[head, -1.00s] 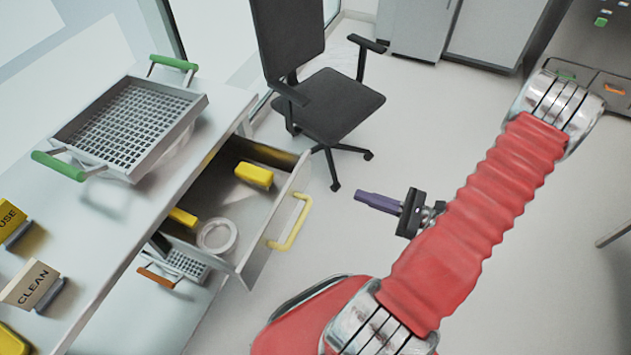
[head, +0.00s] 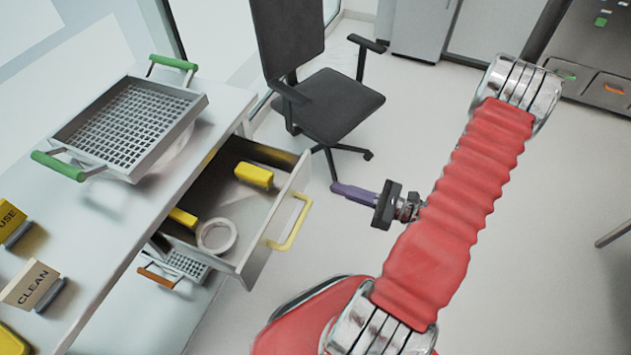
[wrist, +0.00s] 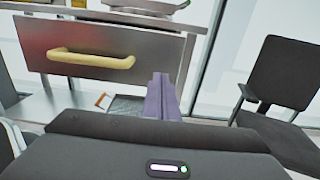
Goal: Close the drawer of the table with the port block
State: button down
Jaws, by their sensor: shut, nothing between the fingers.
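The drawer (head: 262,232) of the white table (head: 215,118) stands pulled out, with its yellow handle (head: 292,222) on the front panel. In the wrist view the drawer front (wrist: 160,55) and its yellow handle (wrist: 90,59) face me. My gripper (head: 335,187) has purple fingers that are shut and empty. It is to the right of the drawer, apart from the handle and pointing left toward the drawer front. In the wrist view the shut fingers (wrist: 160,97) lie to the right of and below the handle. I cannot make out a port block.
In the drawer are yellow blocks (head: 254,176) and a white ring (head: 216,236). A metal basket (head: 118,178) with green handles and a CLEAN sign (head: 30,285) stand on the table. A black office chair (head: 329,105) stands behind the gripper. Floor to the right is clear.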

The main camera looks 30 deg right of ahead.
aim_at(305, 177)
jog(key=shift+x, duration=3.75)
jog(key=shift+a, duration=0.2)
jog(key=shift+d, duration=0.15)
jog(key=shift+w, duration=0.2)
